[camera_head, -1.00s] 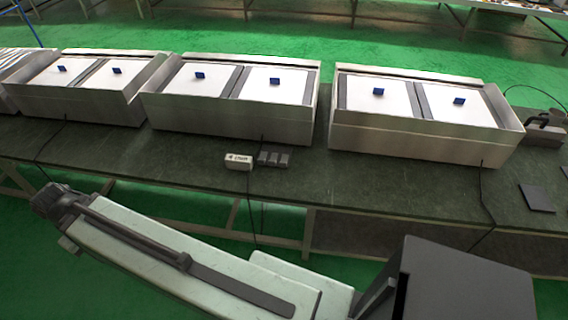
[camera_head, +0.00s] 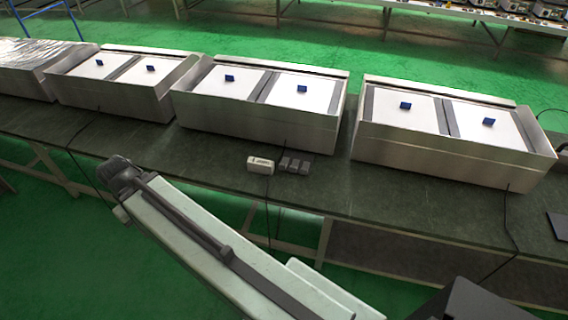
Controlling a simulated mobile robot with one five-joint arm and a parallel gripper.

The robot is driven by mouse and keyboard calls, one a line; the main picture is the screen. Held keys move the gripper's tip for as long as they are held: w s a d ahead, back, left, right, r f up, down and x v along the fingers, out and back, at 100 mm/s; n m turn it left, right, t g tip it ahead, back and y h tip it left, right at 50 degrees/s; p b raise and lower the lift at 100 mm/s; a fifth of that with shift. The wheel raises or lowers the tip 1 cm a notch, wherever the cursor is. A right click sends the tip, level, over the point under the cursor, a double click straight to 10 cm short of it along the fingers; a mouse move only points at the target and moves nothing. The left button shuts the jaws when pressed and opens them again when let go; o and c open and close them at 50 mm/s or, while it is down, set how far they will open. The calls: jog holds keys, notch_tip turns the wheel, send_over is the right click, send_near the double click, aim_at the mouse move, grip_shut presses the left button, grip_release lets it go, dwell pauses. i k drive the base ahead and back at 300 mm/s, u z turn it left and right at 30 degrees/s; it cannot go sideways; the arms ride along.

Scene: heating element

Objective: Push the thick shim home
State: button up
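I cannot make out a thick shim by name. A small pale block with dark marking (camera_head: 260,165) lies on the dark green bench (camera_head: 400,190). Small dark grey blocks (camera_head: 295,165) sit just right of it, close together. Three metal units with white panels and blue tabs stand along the bench: a left one (camera_head: 120,95), a middle one (camera_head: 255,120) and a right one (camera_head: 450,155). My arm reaches up from the bottom to the bench's front edge, left of the pale block. The dark end of my arm (camera_head: 122,175) shows, but its fingers cannot be made out.
A foil-like surface (camera_head: 40,53) lies at the far left. Dark cables hang over the bench's front edge. A dark flat plate (camera_head: 558,226) is at the right edge. The bench front between my arm's end and the pale block is clear.

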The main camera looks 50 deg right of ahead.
aim_at(283, 165)
jog(key=z, duration=0.05)
jog(key=i, duration=1)
